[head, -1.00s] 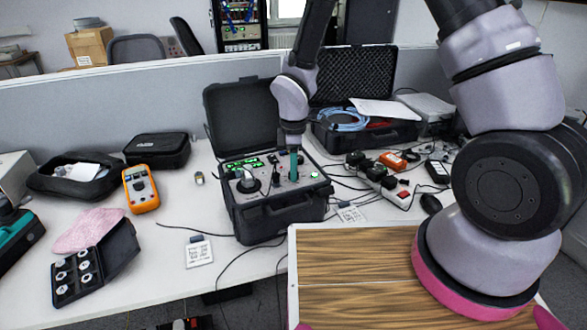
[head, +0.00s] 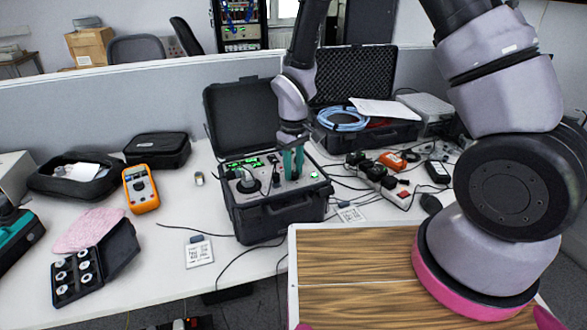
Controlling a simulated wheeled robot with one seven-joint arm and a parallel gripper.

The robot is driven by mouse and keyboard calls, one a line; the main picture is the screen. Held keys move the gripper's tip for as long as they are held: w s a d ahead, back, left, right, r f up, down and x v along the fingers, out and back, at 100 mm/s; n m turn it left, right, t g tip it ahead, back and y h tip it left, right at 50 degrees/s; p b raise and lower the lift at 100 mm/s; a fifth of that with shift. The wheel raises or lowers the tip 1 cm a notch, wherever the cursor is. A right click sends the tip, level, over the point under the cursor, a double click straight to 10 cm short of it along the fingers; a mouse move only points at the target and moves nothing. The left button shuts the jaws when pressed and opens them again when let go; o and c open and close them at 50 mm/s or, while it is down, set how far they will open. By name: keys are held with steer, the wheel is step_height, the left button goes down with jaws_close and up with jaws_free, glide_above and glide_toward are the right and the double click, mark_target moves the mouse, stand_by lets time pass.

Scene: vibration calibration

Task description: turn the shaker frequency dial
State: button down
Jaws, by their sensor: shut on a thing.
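The shaker unit (head: 283,213) is an open black case on the table, with a grey control panel (head: 314,177), green displays and a black round part with a cable (head: 247,182). My gripper (head: 293,174) points straight down over the right part of the panel. Its two teal fingers are close together, with their tips at the panel. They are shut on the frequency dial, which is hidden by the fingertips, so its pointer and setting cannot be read.
The raised case lid (head: 243,117) stands behind the panel. An orange multimeter (head: 140,189) and an open black case of discs (head: 78,276) lie to the left. Cables, a power strip (head: 385,183) and a foam-lined case (head: 351,75) are to the right.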

mark_target(293, 172)
steer(key=m, duration=0.4)
steer(key=shift+m, duration=2.6)
steer(key=c, duration=0.5)
jaws_free()
steer(key=shift+r, duration=0.15)
step_height(293, 172, up, 11)
steer(key=shift+f, duration=0.2)
